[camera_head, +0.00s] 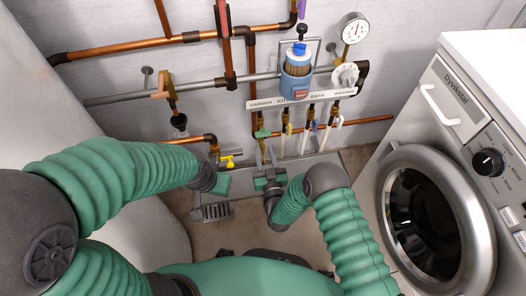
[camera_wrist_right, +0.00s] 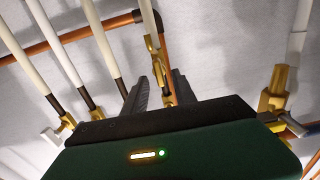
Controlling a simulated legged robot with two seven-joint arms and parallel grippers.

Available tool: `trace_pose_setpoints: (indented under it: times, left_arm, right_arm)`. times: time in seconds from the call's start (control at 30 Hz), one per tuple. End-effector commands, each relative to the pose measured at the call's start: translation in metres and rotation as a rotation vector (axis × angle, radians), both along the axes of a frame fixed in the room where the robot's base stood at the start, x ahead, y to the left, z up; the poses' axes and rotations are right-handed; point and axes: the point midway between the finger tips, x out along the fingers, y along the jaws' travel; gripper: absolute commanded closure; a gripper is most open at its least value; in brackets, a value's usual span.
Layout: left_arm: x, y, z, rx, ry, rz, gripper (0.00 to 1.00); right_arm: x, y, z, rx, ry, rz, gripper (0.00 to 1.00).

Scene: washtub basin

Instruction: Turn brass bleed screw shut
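Several brass valves hang below the labelled manifold strip (camera_head: 302,98) in the head view. A slim brass fitting (camera_wrist_right: 154,48) shows between and beyond my right fingers in the right wrist view; I cannot tell for certain which part is the bleed screw. My right gripper (camera_head: 265,156) is just below the green-handled valve (camera_head: 262,133), fingers pointing up toward the wall. In the wrist view my right gripper (camera_wrist_right: 162,92) has its dark fingers apart, around or in front of brass, contact unclear. My left gripper (camera_head: 197,202) points down at lower left, its fingers unclear.
A washing machine (camera_head: 436,215) stands at right. A blue filter housing (camera_head: 297,75) and a pressure gauge (camera_head: 353,28) are on the wall. A yellow-handled tap (camera_head: 229,160) sits left of my right gripper.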

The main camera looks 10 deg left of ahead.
Motion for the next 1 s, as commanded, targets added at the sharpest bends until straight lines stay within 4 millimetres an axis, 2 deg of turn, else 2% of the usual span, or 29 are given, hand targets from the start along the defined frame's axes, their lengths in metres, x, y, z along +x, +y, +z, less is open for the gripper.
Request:
trace_pose_setpoints:
  times: [0.03,0.2,0.47,0.73,1.0]
  left_arm:
    - [0.0,0.0,-0.009,0.0,0.0,0.0,1.0]
    - [0.0,0.0,-0.014,0.0,0.0,0.0,1.0]
    - [0.0,0.0,-0.013,0.0,0.0,0.0,1.0]
    - [0.0,0.0,-0.013,0.0,0.0,0.0,1.0]
    - [0.0,0.0,-0.013,0.0,0.0,0.0,1.0]
  right_arm:
    - [0.009,0.003,-0.004,0.002,-0.004,-0.001,0.67]
    - [0.025,0.01,-0.001,0.0,-0.001,-0.001,0.67]
    - [0.027,0.011,0.001,0.0,0.0,0.0,0.67]
    - [0.027,0.011,0.0,0.0,0.001,0.0,1.0]
    - [0.026,0.011,0.0,0.001,0.001,0.0,1.0]
